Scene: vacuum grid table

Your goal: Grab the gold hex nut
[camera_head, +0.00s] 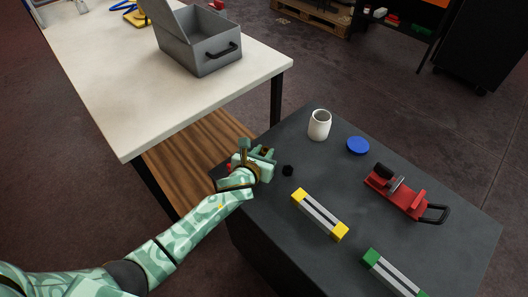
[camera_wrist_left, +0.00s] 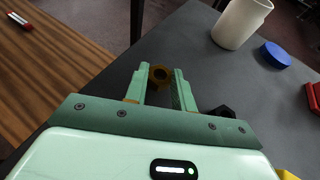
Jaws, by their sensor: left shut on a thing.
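In the head view my left gripper (camera_head: 263,154) is at that table's left corner, and the nut (camera_head: 264,151) shows small and partly hidden between the fingers. I cannot tell whether the nut touches the table. My right gripper is not in view.
A black nut-like piece (camera_head: 288,170) lies just right of the gripper. A white cup (camera_head: 319,125), blue disc (camera_head: 358,145), red clamp (camera_head: 398,192) and yellow-ended bar (camera_head: 320,214) stand farther right. A white table (camera_head: 150,95) with a grey toolbox (camera_head: 200,50) is behind left.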

